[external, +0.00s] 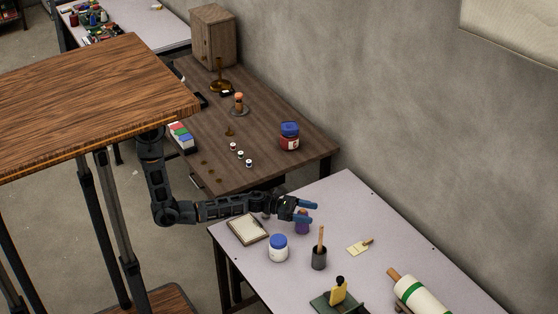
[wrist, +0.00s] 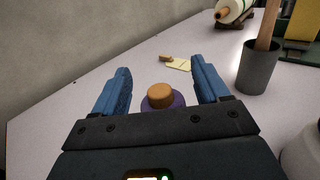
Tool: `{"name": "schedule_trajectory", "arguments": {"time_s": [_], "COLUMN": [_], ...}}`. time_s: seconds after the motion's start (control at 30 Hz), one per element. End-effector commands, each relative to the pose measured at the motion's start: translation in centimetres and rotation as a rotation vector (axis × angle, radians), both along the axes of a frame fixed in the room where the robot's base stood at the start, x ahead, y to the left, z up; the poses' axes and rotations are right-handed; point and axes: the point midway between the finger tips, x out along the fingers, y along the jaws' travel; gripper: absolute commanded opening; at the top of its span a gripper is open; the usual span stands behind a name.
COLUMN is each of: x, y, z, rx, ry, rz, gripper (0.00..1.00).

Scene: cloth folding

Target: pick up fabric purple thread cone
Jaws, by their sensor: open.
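The purple thread cone (external: 302,227) stands on the light grey table, mostly behind and below my gripper in the external view. In the wrist view the cone (wrist: 160,98) shows its tan top and a purple rim between my two blue fingers, nearer the palm than the fingertips. Its lower part is hidden by the gripper body. My gripper (external: 304,211) is open, with one finger on each side of the cone; it also shows in the wrist view (wrist: 161,66). I see gaps between the fingers and the cone's top.
A dark cup with a wooden handle (external: 319,257), a white jar with blue lid (external: 278,247) and a framed pad (external: 248,229) stand close by. A scraper (external: 360,246), a green-based tool (external: 338,294) and a fabric roll (external: 423,298) lie further along. The wall runs behind the light grey table (external: 400,240).

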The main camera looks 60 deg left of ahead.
Motion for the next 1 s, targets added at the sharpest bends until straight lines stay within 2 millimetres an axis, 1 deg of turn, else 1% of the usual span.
{"name": "schedule_trajectory", "arguments": {"time_s": [0.07,0.83,1.0], "x": [-0.01,-0.01,0.00], "y": [0.01,0.03,0.03], "z": [0.00,0.01,0.04], "rx": [0.000,0.000,-0.001], "ry": [0.000,0.000,-0.001], "rz": [0.000,0.000,0.000], "gripper": [0.73,0.00,0.00]}}
